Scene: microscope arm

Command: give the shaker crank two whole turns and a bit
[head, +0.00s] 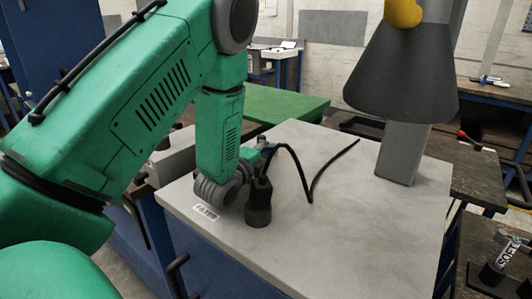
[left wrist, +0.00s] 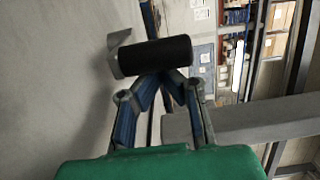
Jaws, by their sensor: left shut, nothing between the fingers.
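The shaker crank appears in the head view as a dark upright handle (head: 260,193) over a round dark foot on the pale bench top. In the left wrist view its black cylindrical grip (left wrist: 155,56) lies across the picture, with a grey crank piece (left wrist: 120,52) at its left end. My left gripper (left wrist: 164,74) is shut with nothing held. Its fingertips meet right at the black grip, partly hidden by it; I cannot tell whether they touch. In the head view the left gripper (head: 264,150) is small and partly hidden, just above the handle. My right gripper is not in view.
The pale bench top (head: 360,235) is mostly clear to the right. A thin black bent line (head: 311,195) shows behind the handle. A dark cone-shaped shade (head: 400,80) on a grey post (head: 402,155) stands at the back right. A small label (head: 206,212) lies near the left edge.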

